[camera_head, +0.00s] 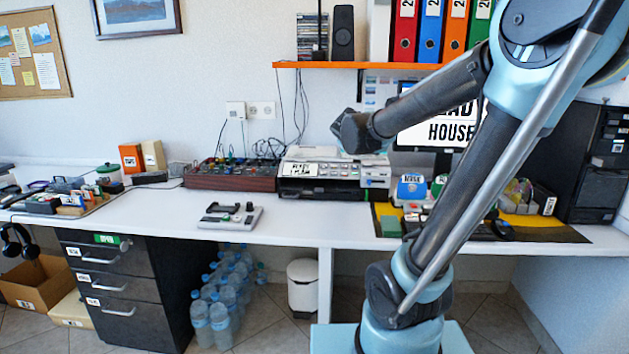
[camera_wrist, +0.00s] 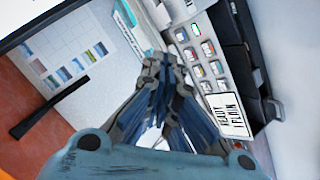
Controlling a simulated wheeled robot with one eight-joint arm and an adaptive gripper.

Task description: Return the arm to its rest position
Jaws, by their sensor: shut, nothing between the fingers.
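My arm, pale blue with dark grey links, rises from its base at the right of the head view and bends over the desk. My gripper (camera_head: 348,130) points left and hangs in front of the wall, above the black and white printer (camera_head: 320,185). In the wrist view my gripper (camera_wrist: 160,65) has its fingers together, with nothing held between them. The printer's buttons and its "READY PLAIN" label (camera_wrist: 230,115) show beside the fingers there.
A monitor (camera_head: 440,130) stands behind my arm. An orange shelf (camera_head: 365,66) with binders and a speaker (camera_head: 343,32) is above. The white desk (camera_head: 290,222) carries a mixer (camera_head: 232,176) and a small grey device (camera_head: 230,215). Drawers (camera_head: 120,280) stand below left.

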